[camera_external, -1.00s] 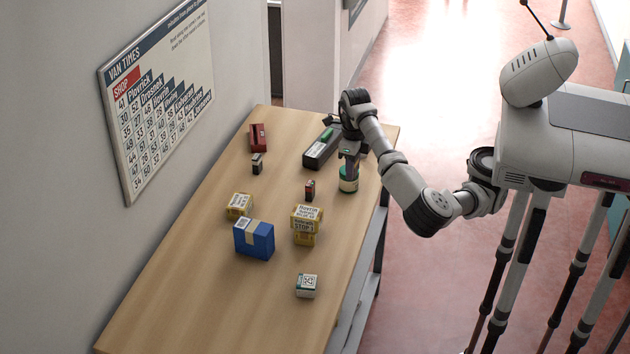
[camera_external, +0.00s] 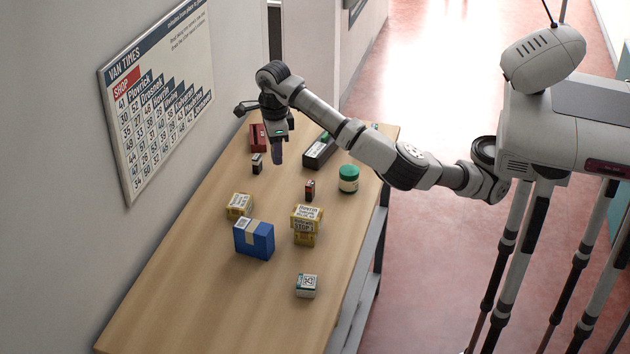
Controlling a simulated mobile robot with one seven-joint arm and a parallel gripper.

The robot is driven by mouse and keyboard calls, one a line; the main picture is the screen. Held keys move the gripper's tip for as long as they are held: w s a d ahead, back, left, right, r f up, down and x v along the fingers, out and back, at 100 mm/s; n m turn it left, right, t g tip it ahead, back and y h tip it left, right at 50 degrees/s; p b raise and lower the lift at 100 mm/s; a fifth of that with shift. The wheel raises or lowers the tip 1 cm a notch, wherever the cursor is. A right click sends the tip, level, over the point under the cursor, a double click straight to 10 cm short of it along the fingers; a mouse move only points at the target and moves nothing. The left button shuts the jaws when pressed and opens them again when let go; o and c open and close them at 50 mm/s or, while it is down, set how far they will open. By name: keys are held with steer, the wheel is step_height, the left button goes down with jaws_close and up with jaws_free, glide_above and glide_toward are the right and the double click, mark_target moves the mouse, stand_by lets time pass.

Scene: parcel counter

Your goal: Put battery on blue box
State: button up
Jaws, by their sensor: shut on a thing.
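The blue box (camera_external: 262,241), with a tan strip and white label on top, stands on the table left of centre. My gripper (camera_external: 277,150) points down above the far part of the table, well behind the blue box. It is shut on a dark purple-grey thing (camera_external: 277,156) that hangs below it; I cannot tell if this is the battery. A small black block with an orange-red part (camera_external: 310,190), battery-like, stands mid-table. Another small black block with a pale face (camera_external: 257,163) stands just below and left of my gripper.
Two stacked yellow boxes (camera_external: 305,218) stand right of the blue box, and a yellow box (camera_external: 239,204) behind it. A green-lidded jar (camera_external: 348,184), a long dark case (camera_external: 318,154) and a red object (camera_external: 257,137) are farther back. A small white box (camera_external: 306,286) stands in front.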

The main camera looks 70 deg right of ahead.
mark_target(263, 228)
steer(key=w+a+r+n+p, duration=0.1)
steer(key=w+a+r+n, duration=0.15)
steer(key=a, duration=0.35)
steer(key=shift+n, duration=0.25)
steer(key=f, duration=0.6)
steer(key=f+p, duration=0.1)
steer(key=f, duration=0.6)
steer(key=f+p, duration=0.1)
steer(key=f, duration=0.6)
steer(key=shift+s+a+f, duration=0.15)
steer(key=shift+a, duration=0.1)
steer(key=shift+f, duration=0.1)
steer(key=o, duration=1)
